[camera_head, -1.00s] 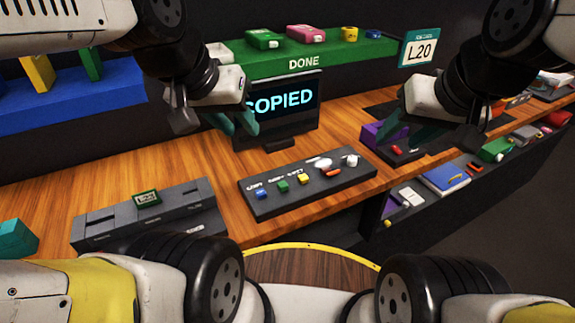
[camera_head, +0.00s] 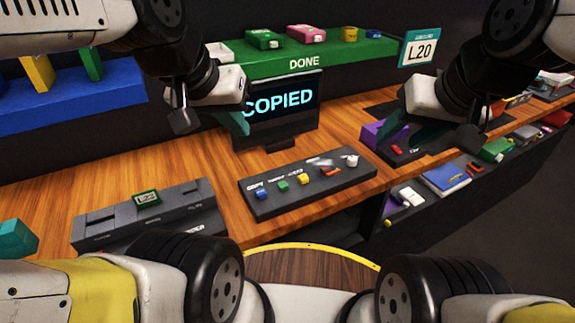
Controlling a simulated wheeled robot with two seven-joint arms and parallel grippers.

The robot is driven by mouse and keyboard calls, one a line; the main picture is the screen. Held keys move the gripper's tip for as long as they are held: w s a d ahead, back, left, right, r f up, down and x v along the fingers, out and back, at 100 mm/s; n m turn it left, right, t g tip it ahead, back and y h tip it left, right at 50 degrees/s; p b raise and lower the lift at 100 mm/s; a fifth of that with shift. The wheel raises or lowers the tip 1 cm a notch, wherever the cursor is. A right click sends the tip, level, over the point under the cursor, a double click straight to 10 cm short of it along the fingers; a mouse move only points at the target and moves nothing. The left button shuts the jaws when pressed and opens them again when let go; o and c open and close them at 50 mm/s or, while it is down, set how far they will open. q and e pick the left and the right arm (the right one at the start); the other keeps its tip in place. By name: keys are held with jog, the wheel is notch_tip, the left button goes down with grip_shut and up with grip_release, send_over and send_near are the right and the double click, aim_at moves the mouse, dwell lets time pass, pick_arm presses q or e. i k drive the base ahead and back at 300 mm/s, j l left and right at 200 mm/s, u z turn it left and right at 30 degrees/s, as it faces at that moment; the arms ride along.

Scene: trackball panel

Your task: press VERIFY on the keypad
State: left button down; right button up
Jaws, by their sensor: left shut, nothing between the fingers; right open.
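The dark keypad panel (camera_head: 310,196) lies on the wooden counter below the screen. It carries a blue button (camera_head: 262,194), a green button (camera_head: 283,186), a yellow button (camera_head: 303,179), a red piece (camera_head: 331,171) and a white knob (camera_head: 351,161). Its labels are too small to read surely, so I cannot tell which one is VERIFY. The screen (camera_head: 295,105) reads COPIED. My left gripper (camera_head: 239,123) is shut and empty, at the screen's left edge, apart from the keypad. My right gripper (camera_head: 420,133) is open, right of the keypad, near a purple block (camera_head: 375,135).
A green DONE shelf (camera_head: 345,57) with several small items stands behind the screen. A grey slotted unit (camera_head: 180,213) with a small green display (camera_head: 148,197) sits at left. A teal block (camera_head: 15,240) is at far left. Bare counter lies between unit and screen.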

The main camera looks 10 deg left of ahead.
aim_at(283, 186)
jog(key=l+u, duration=0.15)
jog(key=l, duration=0.3)
jog(key=l+u, duration=0.1)
jog(key=l, duration=0.35)
jog(key=k+l+u, duration=0.15)
jog(key=l, duration=0.3)
jog(key=l+u, duration=0.15)
jog(key=l, duration=0.3)
jog(key=k+l+u, duration=0.1)
jog(key=l, duration=0.35)
jog(key=k, duration=0.05)
